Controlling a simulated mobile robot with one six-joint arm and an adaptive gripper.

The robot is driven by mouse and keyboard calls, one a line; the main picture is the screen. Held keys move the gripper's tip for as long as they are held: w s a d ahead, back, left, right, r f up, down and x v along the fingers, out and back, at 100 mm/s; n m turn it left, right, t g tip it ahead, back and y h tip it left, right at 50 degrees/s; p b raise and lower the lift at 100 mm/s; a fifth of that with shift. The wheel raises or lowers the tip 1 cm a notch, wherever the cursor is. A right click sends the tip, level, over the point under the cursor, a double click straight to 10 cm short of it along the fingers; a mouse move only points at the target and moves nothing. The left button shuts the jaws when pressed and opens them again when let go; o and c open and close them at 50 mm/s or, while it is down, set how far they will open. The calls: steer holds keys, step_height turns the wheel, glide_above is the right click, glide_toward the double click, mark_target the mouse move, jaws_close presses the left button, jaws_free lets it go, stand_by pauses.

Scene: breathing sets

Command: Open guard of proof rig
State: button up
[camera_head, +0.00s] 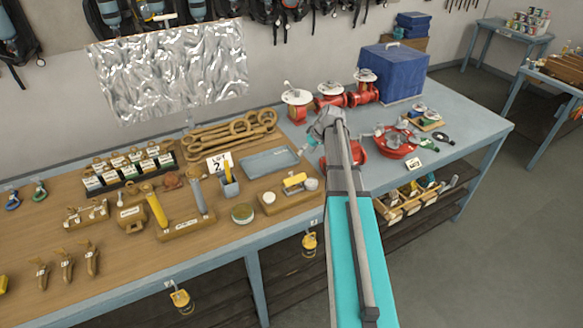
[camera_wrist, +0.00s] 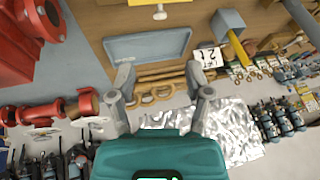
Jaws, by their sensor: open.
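My gripper (camera_head: 312,138) is at the end of my raised arm, over the middle of the bench and near the blue tray (camera_head: 269,162). In the wrist view my gripper (camera_wrist: 160,82) has its two grey fingers spread apart with nothing between them. A dark blue box-shaped cover (camera_head: 391,72) with a pale handle on top stands at the back right of the bench. It may be the rig's guard, but I cannot tell for sure. It looks closed, and what is under it is hidden. My gripper is left of it and apart from it.
Red flanged valves (camera_head: 298,105) stand between my gripper and the blue cover. A round red part (camera_head: 397,142) lies on the right of the bench. Brown wrenches (camera_head: 230,133) and small labelled parts fill the left side. Crinkled silver foil (camera_head: 170,72) hangs behind.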

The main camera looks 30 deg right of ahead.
mark_target(292, 172)
steer(key=shift+w+f, duration=0.1)
steer(key=shift+f, duration=0.05)
stand_by(0.3)
steer(key=b+x, duration=1.2)
steer(key=x, duration=0.1)
steer(key=shift+w+a+f+b, duration=0.1)
steer(key=shift+f+b, duration=0.15)
steer(key=shift+b, duration=0.05)
stand_by(0.4)
jaws_close()
steer(key=shift+a, duration=0.15)
stand_by(0.3)
